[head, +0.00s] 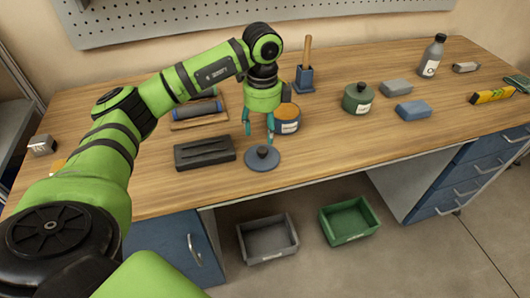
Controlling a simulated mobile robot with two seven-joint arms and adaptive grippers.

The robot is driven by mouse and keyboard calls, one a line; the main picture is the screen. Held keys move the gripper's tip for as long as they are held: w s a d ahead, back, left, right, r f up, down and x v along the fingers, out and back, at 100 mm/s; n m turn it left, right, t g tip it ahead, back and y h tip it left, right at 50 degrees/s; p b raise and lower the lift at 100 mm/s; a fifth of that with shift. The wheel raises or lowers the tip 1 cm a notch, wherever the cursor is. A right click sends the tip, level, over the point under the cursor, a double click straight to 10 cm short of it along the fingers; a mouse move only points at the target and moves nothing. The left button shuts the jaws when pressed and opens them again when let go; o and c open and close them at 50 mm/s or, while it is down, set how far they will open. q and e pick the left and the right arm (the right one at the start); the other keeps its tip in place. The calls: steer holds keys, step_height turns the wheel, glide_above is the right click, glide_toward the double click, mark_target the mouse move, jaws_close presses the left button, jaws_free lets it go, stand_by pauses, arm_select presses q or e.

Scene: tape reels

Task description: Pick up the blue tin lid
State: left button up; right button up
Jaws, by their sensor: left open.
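The blue tin lid (262,158) is a flat round disc with a dark knob on top. It lies on the workbench near its front edge. My left gripper (258,128) points down just above and behind the lid, with its teal fingers apart and nothing between them. A round blue-grey tin (288,122) with an orange-brown top stands right behind the fingers, partly hidden by the gripper. My right gripper is not in view.
A dark slotted block (204,153) lies left of the lid. A green lidded pot (357,98), a blue block (413,110) and a grey bottle (432,57) stand to the right. The bench front right of the lid is clear. Grey (268,255) and green (348,237) bins sit on the floor.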

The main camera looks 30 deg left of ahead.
mark_target(262, 149)
arm_select(q)
steer(key=f, duration=0.2)
steer(key=f+p, duration=0.1)
steer(key=f, duration=0.1)
steer(key=f+p, duration=0.1)
steer(key=f, duration=0.1)
steer(key=shift+s+f, duration=0.1)
steer(key=shift+s, duration=0.3)
steer(key=shift+d+f, duration=0.1)
steer(key=shift+f, duration=0.1)
jaws_close()
